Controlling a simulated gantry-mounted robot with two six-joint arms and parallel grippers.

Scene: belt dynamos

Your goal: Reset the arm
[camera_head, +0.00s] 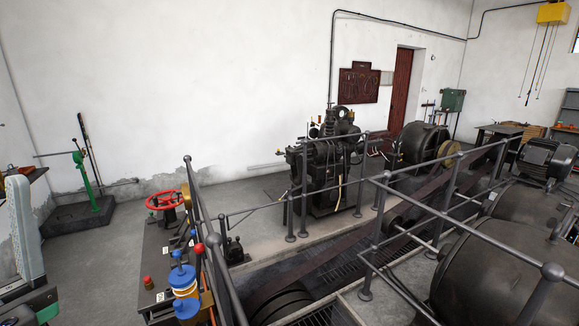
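Neither of my grippers shows clearly in the head view, and no fingertips can be made out. A pale grey, rounded upright piece (25,228) stands at the left edge, with a dark and green part (32,306) below it in the bottom left corner. I cannot tell whether these belong to me or to the place. No object is seen held.
A green-post stand (86,181) is at left. Open floor (95,262) lies between.

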